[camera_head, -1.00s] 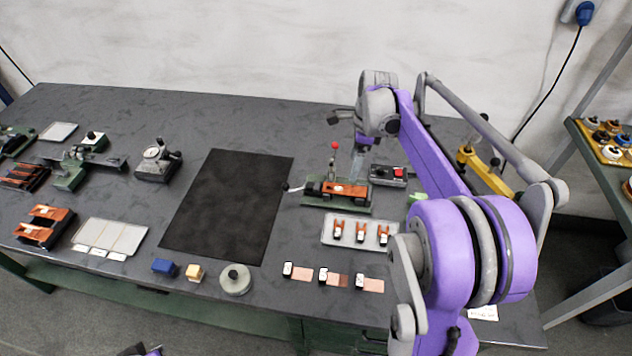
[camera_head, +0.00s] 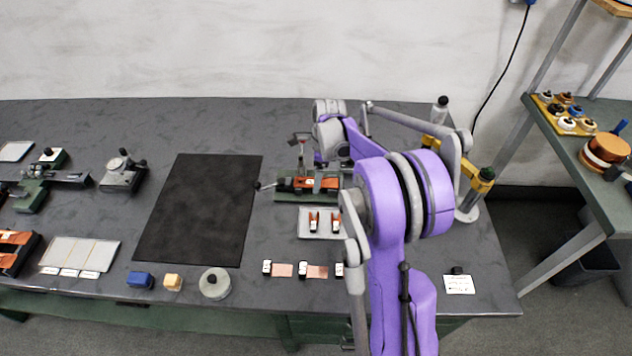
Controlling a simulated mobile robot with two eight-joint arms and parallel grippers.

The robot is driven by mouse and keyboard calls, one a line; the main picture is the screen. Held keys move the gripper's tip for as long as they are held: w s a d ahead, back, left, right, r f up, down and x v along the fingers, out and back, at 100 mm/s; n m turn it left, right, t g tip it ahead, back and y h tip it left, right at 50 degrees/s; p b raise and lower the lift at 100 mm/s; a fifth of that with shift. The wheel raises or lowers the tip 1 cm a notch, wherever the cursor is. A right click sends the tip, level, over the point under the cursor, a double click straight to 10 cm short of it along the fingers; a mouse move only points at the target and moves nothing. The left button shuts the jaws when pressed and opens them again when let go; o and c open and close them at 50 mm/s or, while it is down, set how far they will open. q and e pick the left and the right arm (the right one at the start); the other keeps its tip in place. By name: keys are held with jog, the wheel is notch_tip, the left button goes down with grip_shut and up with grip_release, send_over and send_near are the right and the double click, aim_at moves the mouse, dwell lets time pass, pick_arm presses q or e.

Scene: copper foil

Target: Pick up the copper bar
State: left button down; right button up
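An orange copper-coloured bar (camera_head: 325,184) lies in a green fixture (camera_head: 290,197) right of the black mat. I cannot tell for sure that this is the copper bar. The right arm reaches over the bench from the lower right, and my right gripper (camera_head: 320,163) is above or at this fixture. Its fingers are small and partly hidden by my own arm, so its opening and any contact are unclear. Flat copper pieces (camera_head: 283,270) with white labelled blocks lie along the front of the bench. My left gripper is out of view.
A pale tray (camera_head: 304,231) with orange parts stands in front of the fixture, partly behind my arm. The black mat (camera_head: 200,210) is bare. A blue block (camera_head: 140,280), yellow block (camera_head: 172,283) and round grey disc (camera_head: 214,284) lie near the front edge. A yellow stand (camera_head: 478,180) is at right.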

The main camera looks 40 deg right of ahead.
jog(key=shift+s+f, duration=0.1)
jog(key=shift+c, duration=0.2)
grip_shut()
dwell(0.4)
